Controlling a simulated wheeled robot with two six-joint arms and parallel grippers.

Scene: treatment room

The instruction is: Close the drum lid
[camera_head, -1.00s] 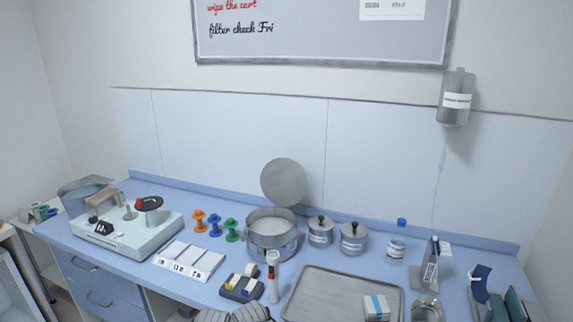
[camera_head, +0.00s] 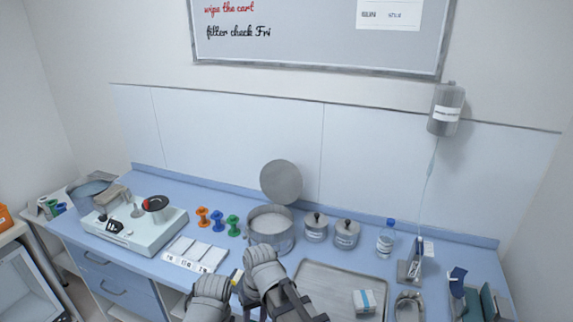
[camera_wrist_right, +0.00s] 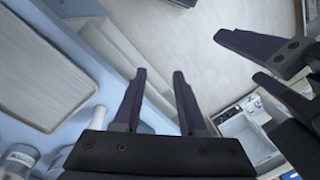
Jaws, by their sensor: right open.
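The drum (camera_head: 271,230) is a round, open metal pot in the middle of the counter. Its round grey lid (camera_head: 281,182) stands raised at the drum's back edge, so the drum is open. My right arm reaches in front of the drum in the head view, its fingers not clear there. In the right wrist view my right gripper (camera_wrist_right: 158,72) is open with nothing between its fingers. My left arm is lower and left of it in the head view. In the right wrist view my left gripper (camera_wrist_right: 238,57) shows its two fingers apart and empty.
Two small lidded pots (camera_head: 346,235) and a bottle (camera_head: 386,239) stand right of the drum. Several coloured spools (camera_head: 218,222) stand left of it. A metal tray (camera_head: 324,279) lies at front right, with a small box (camera_head: 364,301) on it. White labelled plates (camera_head: 195,254) lie at front left.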

